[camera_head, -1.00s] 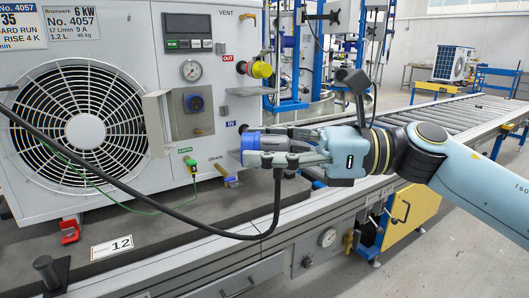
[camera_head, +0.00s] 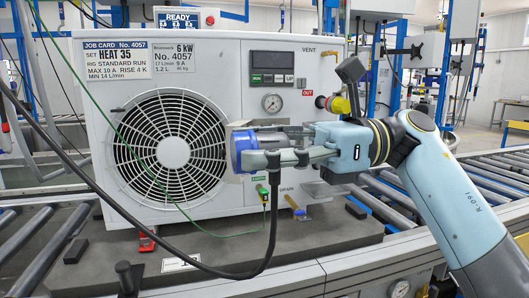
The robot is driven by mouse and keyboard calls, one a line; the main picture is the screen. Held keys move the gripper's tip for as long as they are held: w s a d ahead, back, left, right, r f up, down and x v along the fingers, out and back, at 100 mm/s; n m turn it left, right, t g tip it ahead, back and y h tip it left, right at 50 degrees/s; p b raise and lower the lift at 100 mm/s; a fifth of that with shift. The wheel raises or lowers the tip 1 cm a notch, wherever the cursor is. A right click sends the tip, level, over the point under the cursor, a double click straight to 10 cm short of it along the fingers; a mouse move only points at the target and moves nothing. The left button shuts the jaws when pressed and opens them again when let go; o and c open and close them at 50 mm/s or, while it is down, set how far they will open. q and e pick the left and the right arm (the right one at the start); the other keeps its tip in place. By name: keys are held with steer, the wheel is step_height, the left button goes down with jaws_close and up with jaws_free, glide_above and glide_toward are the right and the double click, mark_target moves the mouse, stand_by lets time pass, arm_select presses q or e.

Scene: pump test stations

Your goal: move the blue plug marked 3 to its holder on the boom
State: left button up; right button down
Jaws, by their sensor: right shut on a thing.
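My right gripper (camera_head: 268,150) comes in from the right and is shut on a blue plug (camera_head: 241,152). The plug is held level in front of the grey pump unit (camera_head: 240,60), its blue end toward the left. A thick black cable (camera_head: 272,225) hangs below the gripper, loops left and climbs to the upper left. No mark 3 can be read on the plug. I cannot make out the boom or its holder. The gripper and plug cover the unit's socket area. My left gripper is not in view.
A green clip (camera_head: 263,192) with a thin green wire sits low on the unit. A black post (camera_head: 125,277) stands at front left. Roller conveyors (camera_head: 480,178) run on both sides.

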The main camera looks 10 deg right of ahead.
steer(key=shift+w, duration=0.1)
steer(key=w+a+f+n+g+h, duration=0.2)
steer(key=w+a+f+n+g, duration=0.2)
steer(key=f+g, duration=0.1)
steer(key=shift+a+g, duration=0.15)
steer(key=shift+g, duration=0.75)
steer(key=s+d+r+m+t+y, duration=0.1)
steer(key=s+d+r+m+t, duration=0.5)
steer(key=r+t, duration=0.4)
steer(key=shift+s+d+r+m+t+y, duration=0.15)
steer(key=shift+d+m+t+y, duration=0.15)
steer(key=shift+d+m+t, duration=0.75)
steer(key=shift+d+n, duration=0.25)
steer(key=w+d+f+m+t+h, duration=0.2)
steer(key=d+f+m+t+h, duration=0.6)
steer(key=f+t, duration=0.4)
steer(key=shift+d+f+m+h, duration=0.25)
steer(key=shift+d+m+h, duration=0.15)
steer(key=shift+d+m, duration=0.5)
